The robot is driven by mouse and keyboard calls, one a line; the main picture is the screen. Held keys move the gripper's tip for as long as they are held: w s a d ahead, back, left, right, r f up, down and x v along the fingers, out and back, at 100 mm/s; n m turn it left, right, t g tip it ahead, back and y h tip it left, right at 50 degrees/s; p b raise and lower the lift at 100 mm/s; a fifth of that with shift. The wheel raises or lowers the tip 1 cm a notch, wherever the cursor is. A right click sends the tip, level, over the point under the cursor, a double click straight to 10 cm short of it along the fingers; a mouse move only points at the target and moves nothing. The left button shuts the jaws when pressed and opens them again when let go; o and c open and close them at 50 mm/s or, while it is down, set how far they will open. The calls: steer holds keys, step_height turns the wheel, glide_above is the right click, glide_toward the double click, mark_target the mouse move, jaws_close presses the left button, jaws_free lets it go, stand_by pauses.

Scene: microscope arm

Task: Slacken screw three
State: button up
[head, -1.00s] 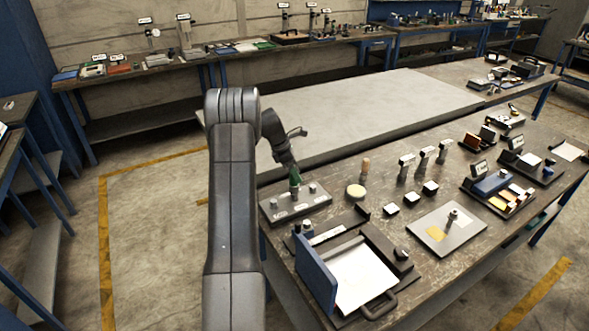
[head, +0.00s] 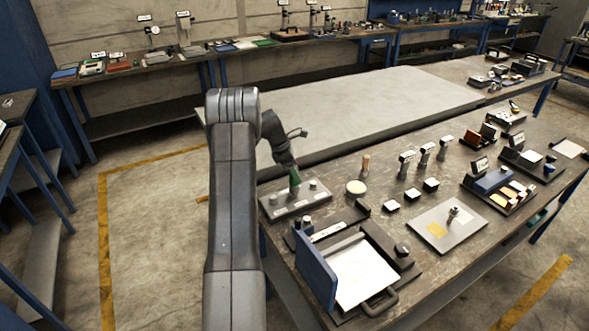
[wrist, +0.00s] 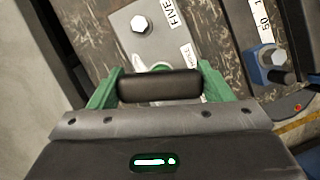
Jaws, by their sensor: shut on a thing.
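A grey metal plate (head: 272,207) with hex-headed screws and white labels lies at the near left corner of the workbench. My gripper (head: 295,184), with green fingers, points down over the middle of this plate. In the wrist view a black bar spans between the green fingers (wrist: 160,88). The fingers are shut at the middle of the plate, where screw three seems to sit; its head is hidden behind the bar. Another screw (wrist: 145,24) stands clear beside a label (wrist: 168,13) reading FIVE. A second label (wrist: 187,55) near my fingers is only partly readable.
A black fixture with a blue upright panel (head: 314,270) and a white sheet stands just in front of the plate. A blue block (wrist: 266,62) shows in the wrist view.

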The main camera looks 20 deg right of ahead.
steer(key=shift+f+b, duration=0.3)
steer(key=shift+f, duration=0.35)
steer(key=n+t, duration=0.1)
steer(key=n, duration=0.3)
steer(key=shift+t, duration=0.3)
steer(key=shift+r+n+t+p, duration=0.25)
steer(key=shift+n+p, duration=0.2)
steer(key=shift+n, duration=0.25)
steer(key=shift+w+f+n+t+p, duration=0.15)
steer(key=shift+n+t+p, duration=0.45)
steer(key=shift+n, duration=0.6)
